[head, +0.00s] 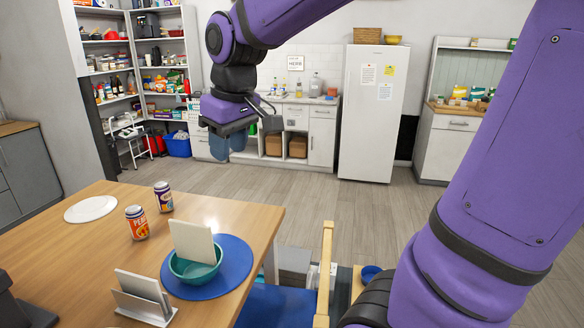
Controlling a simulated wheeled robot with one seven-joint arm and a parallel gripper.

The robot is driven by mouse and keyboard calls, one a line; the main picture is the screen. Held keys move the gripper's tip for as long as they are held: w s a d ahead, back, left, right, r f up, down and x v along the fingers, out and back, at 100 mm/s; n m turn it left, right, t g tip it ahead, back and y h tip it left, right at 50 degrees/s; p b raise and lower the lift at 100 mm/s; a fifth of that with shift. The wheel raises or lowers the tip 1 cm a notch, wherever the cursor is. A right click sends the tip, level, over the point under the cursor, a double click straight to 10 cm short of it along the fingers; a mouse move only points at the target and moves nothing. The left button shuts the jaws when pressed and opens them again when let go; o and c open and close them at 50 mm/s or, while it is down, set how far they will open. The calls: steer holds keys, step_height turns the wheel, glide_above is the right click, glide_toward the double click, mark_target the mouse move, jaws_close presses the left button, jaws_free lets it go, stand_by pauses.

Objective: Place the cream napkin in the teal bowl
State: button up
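The teal bowl (180,270) sits on a round blue placemat on the wooden table. The cream napkin (193,241) stands upright and slightly tilted in the bowl, rising well above its rim. Its lower edge is hidden by the bowl's front wall. My gripper (228,145) hangs in the air beyond the table's far edge, up and to the right of the bowl. It is well apart from the napkin. Its blue-grey fingers partly overlap in this view, so their opening is unclear. I see nothing held between them.
The blue placemat (233,268) lies near the table's right edge. A metal holder (142,308) with a pale sheet stands in front of the bowl. Two cans (137,223) (163,197) and a white plate (91,209) are farther left. A blue-seated chair (275,306) stands at right.

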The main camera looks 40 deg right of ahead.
steer(key=s+d+m+t, duration=0.2)
steer(key=s+m, duration=0.1)
steer(key=s, duration=1.1)
steer(key=shift+s+f+t, duration=0.3)
